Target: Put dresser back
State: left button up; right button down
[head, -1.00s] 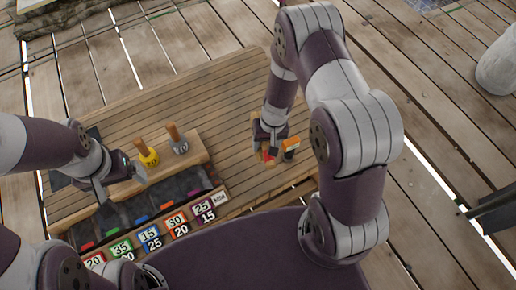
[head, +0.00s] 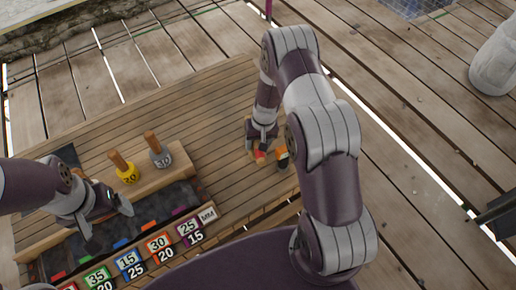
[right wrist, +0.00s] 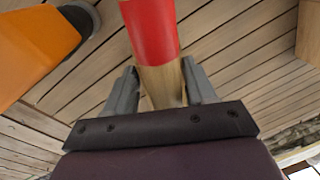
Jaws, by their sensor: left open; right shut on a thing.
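My right gripper (head: 262,145) is shut on a wooden-handled tool with a red band (right wrist: 152,30). Its pale wooden part sits between the fingers in the right wrist view. In the head view, the red part (head: 260,156) shows just below the fingertips, low over the wooden table; I cannot tell if it touches. My left gripper (head: 108,220) is open and empty over the near side of the rack. The wooden rack (head: 150,184) holds a yellow tool marked 20 (head: 124,172) and a grey tool marked 30 (head: 159,156), handles upward.
An orange piece with a dark end (right wrist: 35,45) is close beside the held tool; it also shows in the head view (head: 282,157). A strip of coloured number labels (head: 145,258) lies along the table's near edge. The table (head: 210,110) is clear between rack and right gripper.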

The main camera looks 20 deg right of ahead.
notch_tip(320, 180, down, 3)
jog(key=shift+f+b, duration=0.1)
jog(key=shift+b, duration=0.35)
jog(key=shift+c, duration=1.8)
grip_release()
